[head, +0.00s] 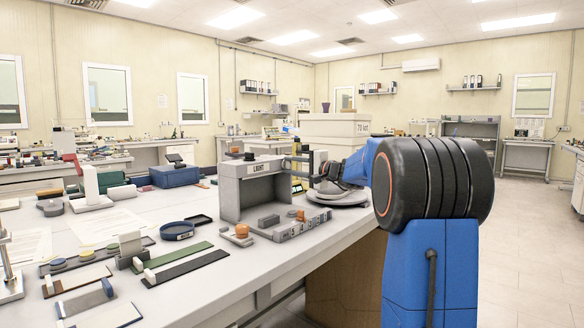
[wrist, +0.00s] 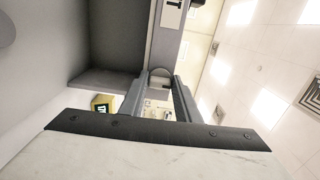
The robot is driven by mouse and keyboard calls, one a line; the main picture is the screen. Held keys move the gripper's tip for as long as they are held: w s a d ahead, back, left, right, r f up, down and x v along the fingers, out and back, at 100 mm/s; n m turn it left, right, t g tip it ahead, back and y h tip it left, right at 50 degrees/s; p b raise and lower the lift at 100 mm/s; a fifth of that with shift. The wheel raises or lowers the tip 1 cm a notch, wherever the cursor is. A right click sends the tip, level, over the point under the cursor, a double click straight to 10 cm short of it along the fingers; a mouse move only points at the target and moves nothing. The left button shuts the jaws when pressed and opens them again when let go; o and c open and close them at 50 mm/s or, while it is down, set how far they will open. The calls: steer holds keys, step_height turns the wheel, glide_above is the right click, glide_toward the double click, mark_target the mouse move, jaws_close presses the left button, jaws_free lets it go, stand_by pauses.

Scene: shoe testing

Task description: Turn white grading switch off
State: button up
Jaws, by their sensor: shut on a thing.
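A grey booth labelled LIGHT (head: 230,190) stands on the white bench, and its grey wall and dark inner side also fill the upper left of the wrist view (wrist: 105,40). In the wrist view, my gripper (wrist: 160,78) has its two fingers close around a small grey rounded knob (wrist: 160,73) at the booth's edge. The knob looks like the switch, but I cannot read its position. In the head view, my gripper (head: 318,180) is at the booth's right side, partly hidden by my arm, and the knob cannot be made out.
A row of small grey blocks (head: 290,228) and an orange-topped piece (head: 242,230) sit before the booth. Round grey plates (head: 340,195) lie under my arm. A yellow device with a green display (wrist: 103,104) shows near the fingers. The floor at right is clear.

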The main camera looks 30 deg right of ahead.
steer(key=o, duration=1)
steer(key=v, duration=1.7)
steer(key=shift+s+d, duration=0.1)
steer(key=shift+s, duration=0.1)
